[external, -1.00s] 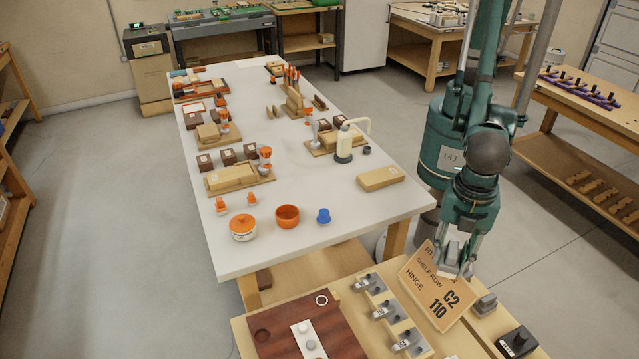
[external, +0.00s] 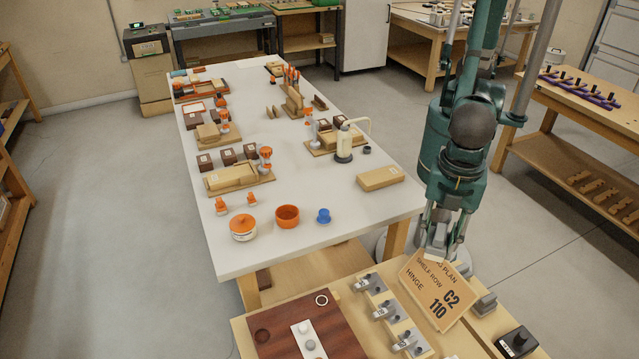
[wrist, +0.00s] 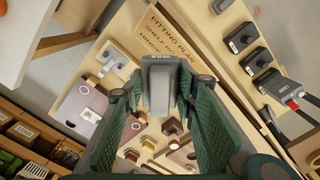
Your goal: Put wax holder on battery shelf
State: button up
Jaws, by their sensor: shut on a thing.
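My gripper (external: 438,250) hangs over the front bench, beside the upper edge of the "Fitting plan" board. In the wrist view my gripper (wrist: 160,95) has its two green-padded fingers on either side of a grey block (wrist: 160,72), shut on it. Only a small pale part of the block shows in the external view. No thing in view is readable as the battery shelf.
The tilted board (external: 437,290) reads "Shelf row C2, Hinge 110". Grey hinge pieces (external: 386,312), a dark-red panel (external: 275,325) and a black block (external: 517,342) lie on the front bench. The white table (external: 340,228) behind holds orange pots and wooden boxes.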

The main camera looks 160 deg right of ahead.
jog(key=s+d+m+b, duration=0.1)
jog(key=s+d, duration=0.3)
jog(key=d, duration=1)
jog(key=s+d+m+b, duration=0.1)
jog(key=s+d, duration=0.3)
jog(key=d, duration=1.1)
jog(key=s+d+m, duration=0.1)
jog(key=s+d, duration=0.3)
jog(key=d, duration=1)
jog(key=s+d+m+b, duration=0.2)
jog(key=s+d, duration=1.8)
jog(key=d, duration=0.2)
jog(key=s+d+m+b, duration=0.1)
jog(key=s+d, duration=0.4)
jog(key=s, duration=0.8)
jog(key=s+d+m, duration=0.1)
jog(key=s+d, duration=0.4)
jog(key=s, duration=0.8)
jog(key=s+d+m+b, duration=0.15)
jog(key=s+d, duration=0.45)
jog(key=s, duration=0.7)
notch_tip(320, 180, down, 10)
jog(key=s, duration=0.1)
jog(key=shift+r, duration=0.25)
jog(key=shift+a+f, duration=0.1)
jog(key=shift+f, duration=0.05)
jog(key=shift+f, duration=3)
